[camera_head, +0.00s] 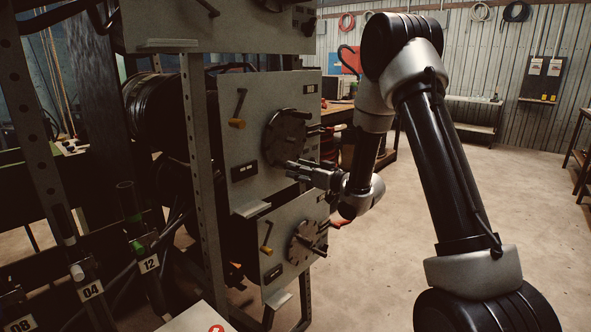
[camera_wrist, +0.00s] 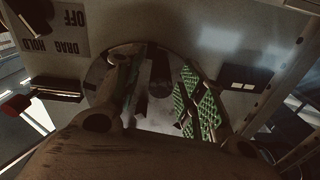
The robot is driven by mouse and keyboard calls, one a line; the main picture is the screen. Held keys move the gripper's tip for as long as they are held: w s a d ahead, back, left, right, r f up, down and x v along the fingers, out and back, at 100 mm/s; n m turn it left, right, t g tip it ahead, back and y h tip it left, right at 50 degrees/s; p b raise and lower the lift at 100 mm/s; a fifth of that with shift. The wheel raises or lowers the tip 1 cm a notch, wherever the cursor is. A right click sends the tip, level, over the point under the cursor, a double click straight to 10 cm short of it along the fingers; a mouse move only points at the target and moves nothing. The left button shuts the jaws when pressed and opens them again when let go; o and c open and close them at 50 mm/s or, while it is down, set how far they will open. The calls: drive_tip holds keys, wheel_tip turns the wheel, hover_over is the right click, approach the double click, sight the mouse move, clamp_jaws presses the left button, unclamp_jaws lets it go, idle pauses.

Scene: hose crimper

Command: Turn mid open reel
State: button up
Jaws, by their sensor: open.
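The mid reel panel (camera_head: 240,135) is a pale plate on the rack, with a dark round disc (camera_head: 284,137) and handle pegs on its face. A lever with an orange-brown knob (camera_head: 237,123) sits left of the disc. My gripper (camera_head: 291,169) is in front of the panel's lower right part, just below the disc, with its fingers pointing left. In the wrist view my gripper (camera_wrist: 158,68) is open, its fingers spread before a round disc (camera_wrist: 98,72). A dark peg-like shape shows between the fingers; I cannot tell whether they touch it. The mid reel (camera_head: 155,110) is partly hidden behind the rack post.
A lower panel (camera_head: 275,275) with its own disc and lever sits below. An upper panel (camera_head: 160,25) hangs above. A rack post (camera_head: 200,170) stands left. Numbered tubes (camera_head: 150,262) stand at lower left. Open floor (camera_head: 370,270) lies to the right.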

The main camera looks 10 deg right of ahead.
sight(276, 162)
drive_tip(key=shift+x, duration=0.85)
clamp_jaws()
drive_tip(key=shift+s+a+r+m, duration=0.3)
drive_tip(key=shift+a+m, duration=0.2)
drive_tip(key=shift+m, duration=0.35)
drive_tip(key=shift+s+a+r+m, duration=0.2)
drive_tip(key=shift+s+a+m, duration=0.25)
drive_tip(key=shift+m, duration=0.4)
drive_tip(key=shift+s+a+r, duration=0.15)
drive_tip(key=shift+a+r, duration=0.15)
drive_tip(key=shift+a, duration=0.1)
unclamp_jaws()
drive_tip(key=shift+s+a+r, duration=0.1)
